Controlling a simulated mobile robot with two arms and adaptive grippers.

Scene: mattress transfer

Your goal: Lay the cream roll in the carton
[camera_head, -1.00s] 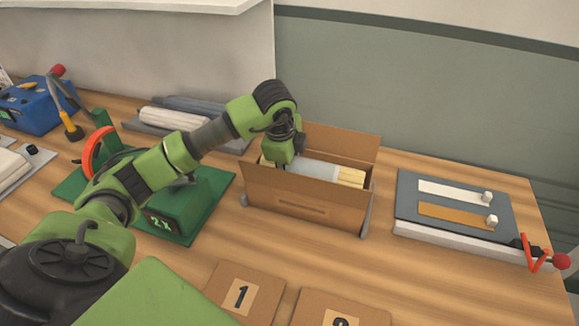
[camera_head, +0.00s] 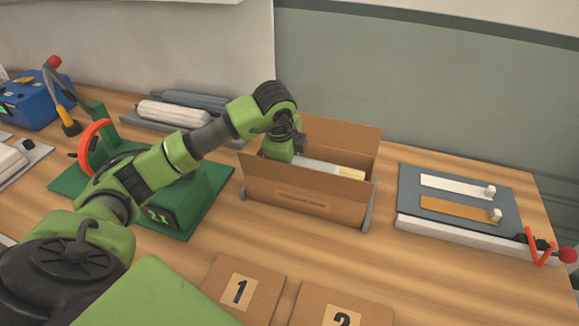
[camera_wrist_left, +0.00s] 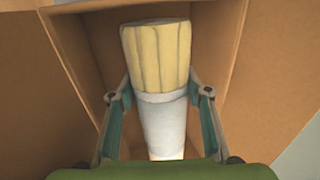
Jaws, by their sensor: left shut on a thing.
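The carton (camera_head: 300,199) stands open on the table in the head view, its flaps spread. The cream roll (camera_head: 350,173), wrapped in a white sleeve, lies lengthwise within the carton's opening, partly hidden by the front wall. In the left wrist view the cream roll (camera_wrist_left: 158,58) shows between brown carton walls (camera_wrist_left: 82,75). My left gripper (camera_wrist_left: 160,98) is shut on the roll, one finger on each side of the white sleeve. In the head view my left gripper (camera_head: 282,150) reaches down into the carton's left part, its fingertips hidden. Whether the roll touches the carton floor I cannot tell.
A grey board with white and orange strips (camera_head: 455,205) lies to the right. A green press-like device marked 2X (camera_head: 165,205) stands left. Pale and grey rolls (camera_head: 172,112) lie behind it. Cards 1 (camera_head: 240,291) and 2 (camera_head: 342,312) lie in front.

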